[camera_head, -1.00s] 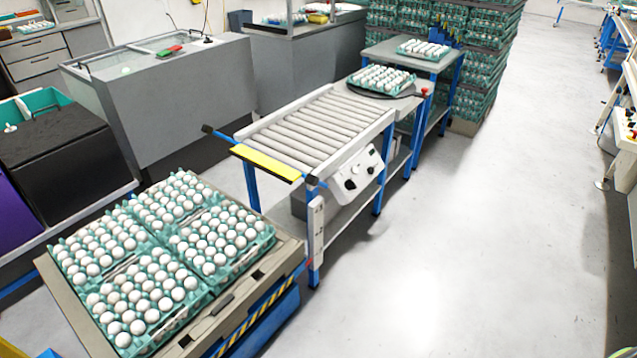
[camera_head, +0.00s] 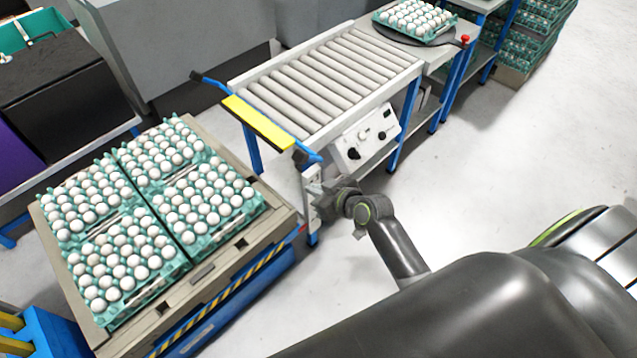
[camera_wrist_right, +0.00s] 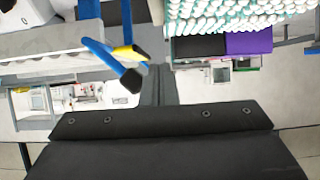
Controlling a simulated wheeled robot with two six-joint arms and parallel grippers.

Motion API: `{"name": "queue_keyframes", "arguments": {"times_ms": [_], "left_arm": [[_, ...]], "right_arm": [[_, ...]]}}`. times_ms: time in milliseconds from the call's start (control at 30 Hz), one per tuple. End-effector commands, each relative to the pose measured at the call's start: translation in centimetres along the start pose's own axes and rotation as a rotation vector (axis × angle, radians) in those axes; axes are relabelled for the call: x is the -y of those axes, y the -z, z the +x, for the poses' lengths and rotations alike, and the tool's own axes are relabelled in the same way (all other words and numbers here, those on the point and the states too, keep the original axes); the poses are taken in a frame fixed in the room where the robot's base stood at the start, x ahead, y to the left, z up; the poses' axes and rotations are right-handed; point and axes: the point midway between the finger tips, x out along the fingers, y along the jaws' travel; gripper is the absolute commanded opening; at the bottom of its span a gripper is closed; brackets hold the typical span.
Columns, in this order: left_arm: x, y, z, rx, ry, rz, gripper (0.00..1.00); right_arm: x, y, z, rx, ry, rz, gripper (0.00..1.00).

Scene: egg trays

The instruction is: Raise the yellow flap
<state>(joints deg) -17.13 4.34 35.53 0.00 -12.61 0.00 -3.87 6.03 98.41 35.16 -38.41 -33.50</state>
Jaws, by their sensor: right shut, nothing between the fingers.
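The yellow flap (camera_head: 257,122) lies along the near end of the roller conveyor, on a blue bar with black ends. In the right wrist view the flap (camera_wrist_right: 124,51) shows at an angle beside the blue bar. My right gripper (camera_head: 322,198) is shut and empty. It is below and to the right of the flap's right end in the head view, by the conveyor leg, apart from the flap. In the right wrist view its dark fingers (camera_wrist_right: 157,85) point up the picture, just right of the bar's black end. My left gripper is not in view.
The roller conveyor (camera_head: 384,84) has a white control box (camera_head: 365,140) on its side. A pallet (camera_head: 270,234) with several egg trays stands in front of the flap. Another egg tray (camera_head: 412,37) sits beyond the rollers. Open floor is to the right.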

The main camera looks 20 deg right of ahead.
Motion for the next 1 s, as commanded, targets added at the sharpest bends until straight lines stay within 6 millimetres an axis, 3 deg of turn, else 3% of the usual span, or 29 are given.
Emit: {"name": "queue_keyframes", "arguments": {"times_ms": [233,500,1000], "left_arm": [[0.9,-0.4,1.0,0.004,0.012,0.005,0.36],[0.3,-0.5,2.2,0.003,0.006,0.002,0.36],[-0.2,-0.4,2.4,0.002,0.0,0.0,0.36]], "right_arm": [[0.0,2.0,3.9,-0.002,0.0,-0.001,0.0],[0.0,3.6,7.2,0.0,-0.001,0.0,0.0],[-0.1,4.2,8.0,0.002,-0.002,0.001,0.0]]}}
